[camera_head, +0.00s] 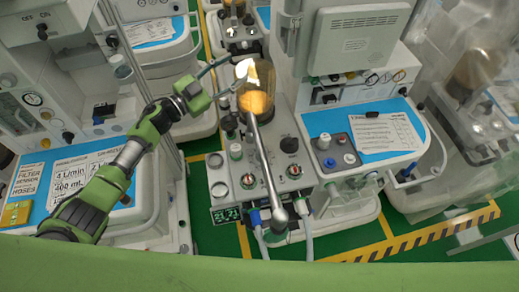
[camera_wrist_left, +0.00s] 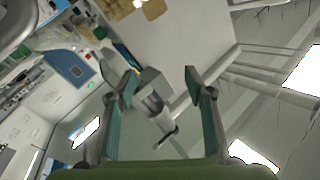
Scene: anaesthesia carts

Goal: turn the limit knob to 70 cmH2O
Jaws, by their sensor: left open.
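The middle anaesthesia cart carries a grey breathing block (camera_head: 235,190) with a clear dome holding orange bellows (camera_head: 255,101). A black knob (camera_head: 289,145) stands on the block, right of the slanted metal arm; its scale is too small to read, and I cannot confirm it is the limit knob. My left gripper (camera_head: 222,76) is up and left of the bellows, apart from the black knob. In the left wrist view my left gripper (camera_wrist_left: 157,84) has its fingers wide apart with nothing held. My right gripper is not in view.
A slanted metal arm (camera_head: 265,170) with a ball end rises over the block. A blue-topped tray (camera_head: 340,137) with a paper sheet lies to the right. Hoses hang at the block's front. Other carts stand left and right; green floor (camera_head: 350,238) shows between.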

